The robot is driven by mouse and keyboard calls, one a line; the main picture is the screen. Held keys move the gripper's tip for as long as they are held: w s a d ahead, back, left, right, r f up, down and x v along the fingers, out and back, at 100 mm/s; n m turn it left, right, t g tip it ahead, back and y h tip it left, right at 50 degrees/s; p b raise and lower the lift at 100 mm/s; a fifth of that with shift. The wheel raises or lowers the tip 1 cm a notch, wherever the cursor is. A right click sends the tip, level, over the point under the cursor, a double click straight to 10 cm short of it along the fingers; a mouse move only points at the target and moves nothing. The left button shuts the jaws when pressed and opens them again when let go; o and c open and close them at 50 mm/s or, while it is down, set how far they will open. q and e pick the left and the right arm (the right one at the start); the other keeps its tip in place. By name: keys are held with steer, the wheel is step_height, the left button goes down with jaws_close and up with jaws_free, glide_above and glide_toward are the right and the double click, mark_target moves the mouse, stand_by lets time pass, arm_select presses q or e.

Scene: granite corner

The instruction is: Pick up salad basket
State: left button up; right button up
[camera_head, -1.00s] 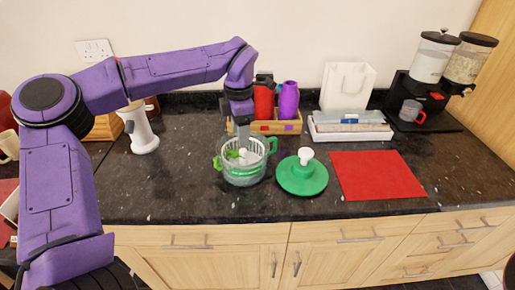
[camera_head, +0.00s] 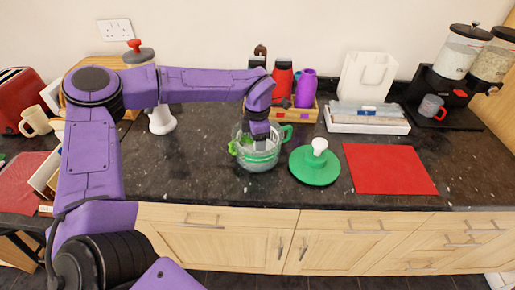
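The salad basket (camera_head: 244,149) is mostly hidden inside a clear bowl with green handles (camera_head: 258,160) on the dark granite counter. Some green shows inside the bowl. My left gripper (camera_head: 258,142) points down into the bowl from above, with its fingertips at or below the rim. The fingers are too small and covered to tell whether they are open or touch the basket. A green lid with a white knob (camera_head: 315,167) lies just right of the bowl. My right gripper is out of view.
A red mat (camera_head: 388,170) lies right of the lid. A wooden crate with red and purple bottles (camera_head: 298,112) stands behind the bowl. A white tray (camera_head: 368,124) and a cereal dispenser (camera_head: 462,80) stand at the back right. The counter's front edge is clear.

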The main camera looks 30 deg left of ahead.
arm_select(q)
jaws_close()
steer(key=shift+r, duration=0.1)
